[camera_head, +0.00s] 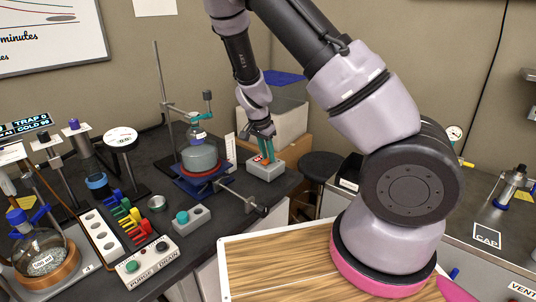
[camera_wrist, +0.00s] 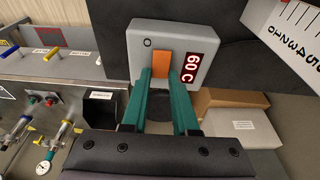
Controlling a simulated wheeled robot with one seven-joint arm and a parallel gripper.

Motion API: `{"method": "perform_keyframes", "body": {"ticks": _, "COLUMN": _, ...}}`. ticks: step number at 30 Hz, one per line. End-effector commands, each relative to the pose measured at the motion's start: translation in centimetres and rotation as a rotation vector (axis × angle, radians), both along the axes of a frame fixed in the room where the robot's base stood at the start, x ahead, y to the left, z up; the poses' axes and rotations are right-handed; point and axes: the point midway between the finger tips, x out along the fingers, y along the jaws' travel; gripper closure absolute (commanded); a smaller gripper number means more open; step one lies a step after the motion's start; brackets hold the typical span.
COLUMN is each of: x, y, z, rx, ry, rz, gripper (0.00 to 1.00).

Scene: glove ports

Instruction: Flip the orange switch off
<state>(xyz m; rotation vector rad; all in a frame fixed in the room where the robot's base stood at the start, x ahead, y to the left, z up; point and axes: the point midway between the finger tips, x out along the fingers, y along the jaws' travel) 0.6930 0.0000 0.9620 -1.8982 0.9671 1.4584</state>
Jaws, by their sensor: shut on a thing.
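The orange switch (camera_wrist: 162,62) is set in the face of a grey box (camera_wrist: 203,37) with a red "60 C" display (camera_wrist: 190,67) beside it and a small "O" mark near one corner. The same grey box (camera_head: 262,173) stands on the dark bench in the head view. My gripper (camera_wrist: 162,73) has its two green fingers on either side of the orange switch and is shut on it. In the head view my gripper (camera_head: 266,150) comes down onto the box from above, and its fingers mostly hide the switch.
A glass vessel on a blue stand (camera_head: 199,155) stands just left of the box. A small grey block with a teal knob (camera_head: 183,217) and a purge/drain box (camera_head: 152,263) are nearer. A black stool (camera_head: 322,166) is to the right.

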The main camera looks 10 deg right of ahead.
Motion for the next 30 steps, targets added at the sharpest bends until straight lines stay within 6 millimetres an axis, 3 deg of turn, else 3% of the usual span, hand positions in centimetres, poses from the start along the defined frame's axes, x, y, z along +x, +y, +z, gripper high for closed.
{"method": "perform_keyframes", "body": {"ticks": 5, "x": 0.0, "y": -0.1, "z": 0.0, "rx": 0.0, "ry": 0.001, "rz": -0.001, "gripper": 1.0}}
{"method": "perform_keyframes", "body": {"ticks": 6, "x": 0.0, "y": -0.1, "z": 0.0, "rx": 0.0, "ry": 0.001, "rz": -0.001, "gripper": 0.69}}
{"method": "perform_keyframes", "body": {"ticks": 8, "x": 0.0, "y": -0.1, "z": 0.0, "rx": 0.0, "ry": 0.001, "rz": -0.001, "gripper": 0.46}}
{"method": "perform_keyframes", "body": {"ticks": 9, "x": 0.0, "y": -0.1, "z": 0.0, "rx": 0.0, "ry": 0.001, "rz": -0.001, "gripper": 0.43}}
{"method": "perform_keyframes", "body": {"ticks": 20, "x": 0.0, "y": 0.1, "z": 0.5, "rx": 0.002, "ry": -0.001, "rz": 0.001, "gripper": 0.43}}
{"method": "perform_keyframes", "body": {"ticks": 30, "x": -0.9, "y": 1.5, "z": 6.4, "rx": 0.003, "ry": -0.002, "rz": 0.005, "gripper": 0.43}}
